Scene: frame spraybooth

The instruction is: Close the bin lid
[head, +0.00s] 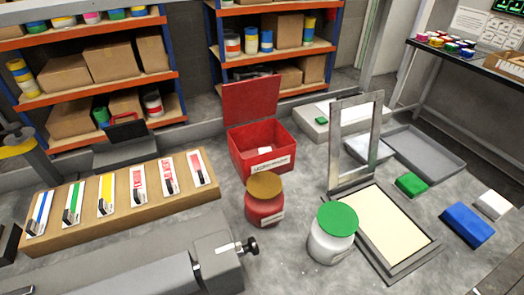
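The bin is a red open-topped box (248,158) with a white label on its front, standing on the grey bench near the middle of the head view. Its red lid (250,99) stands up at the back edge, so the bin is open. A small pale item shows inside. I cannot make out my gripper in this view.
A red jar with a brown lid (264,186) stands close in front of the bin. A white jar with a green lid (337,219) is farther right. An upright grey frame (339,142) rises right of the bin. A cardboard strip board (75,232) lies left.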

